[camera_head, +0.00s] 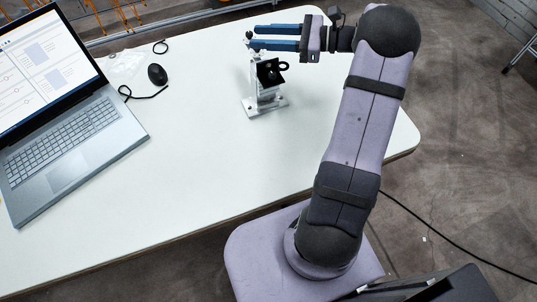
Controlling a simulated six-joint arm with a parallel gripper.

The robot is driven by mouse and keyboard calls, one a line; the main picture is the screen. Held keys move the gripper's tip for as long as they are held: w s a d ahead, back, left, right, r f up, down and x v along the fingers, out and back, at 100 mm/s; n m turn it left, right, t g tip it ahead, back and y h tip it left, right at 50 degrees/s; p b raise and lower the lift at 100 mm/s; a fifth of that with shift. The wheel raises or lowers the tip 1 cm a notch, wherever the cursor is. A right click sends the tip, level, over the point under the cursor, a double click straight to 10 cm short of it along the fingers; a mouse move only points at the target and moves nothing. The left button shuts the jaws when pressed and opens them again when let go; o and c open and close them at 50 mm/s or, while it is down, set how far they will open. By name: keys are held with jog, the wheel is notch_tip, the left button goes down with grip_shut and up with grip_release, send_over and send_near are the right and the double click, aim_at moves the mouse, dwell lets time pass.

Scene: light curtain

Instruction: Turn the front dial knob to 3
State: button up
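A small device with a black angled plate (268,72) on a clear and silver stand (266,103) sits upright on the white table. A dark ring-like part (284,66) sticks out at the plate's right side. I cannot make out the front dial knob or its numbers at this size. My gripper (251,37) reaches left across the far side of the device, just above it in the picture. Its two blue fingers are apart with a gap between them. A small dark part shows near the fingertips; I cannot tell whether they touch it.
The white table (190,150) is clear in front of the device. A grey laptop (105,125) stands open at the left. A black mouse (157,74) with a cable and a clear plastic bag (122,66) lie between the laptop and the device. The table's right edge is close to my arm.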

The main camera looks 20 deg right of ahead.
jog(key=a+r, duration=0.1)
jog(key=w+a+r+p, duration=0.1)
jog(key=shift+a+r+n+h, duration=0.1)
jog(key=shift+a+n+h, duration=0.2)
jog(key=shift+a+h, duration=0.1)
jog(key=s+a+f+n+g+h, duration=0.3)
jog(key=s+a+f+n+g, duration=0.35)
jog(key=s+a, duration=0.35)
jog(key=s+d+f+n+g+h, duration=0.1)
jog(key=s+f+n+h, duration=0.1)
jog(key=s+f+n, duration=0.1)
jog(key=s+f+n+g+h+b, duration=0.1)
jog(key=s+f+n+h, duration=0.2)
jog(key=s+n, duration=0.2)
jog(key=s+d+f+n+g+h, duration=0.1)
jog(key=s+f+n+h, duration=0.2)
jog(key=s, duration=0.5)
jog(key=shift+s+d+f+n+b, duration=0.15)
jog(key=shift+s+d+n+b, duration=0.2)
jog(key=shift+n, duration=0.5)
jog(key=shift+s+d+f+n+h, duration=0.3)
jog(key=shift+s+d+n+h, duration=0.25)
jog(key=shift+n, duration=0.35)
jog(key=shift+w+a+r, duration=0.1)
jog(key=shift+a, duration=0.05)
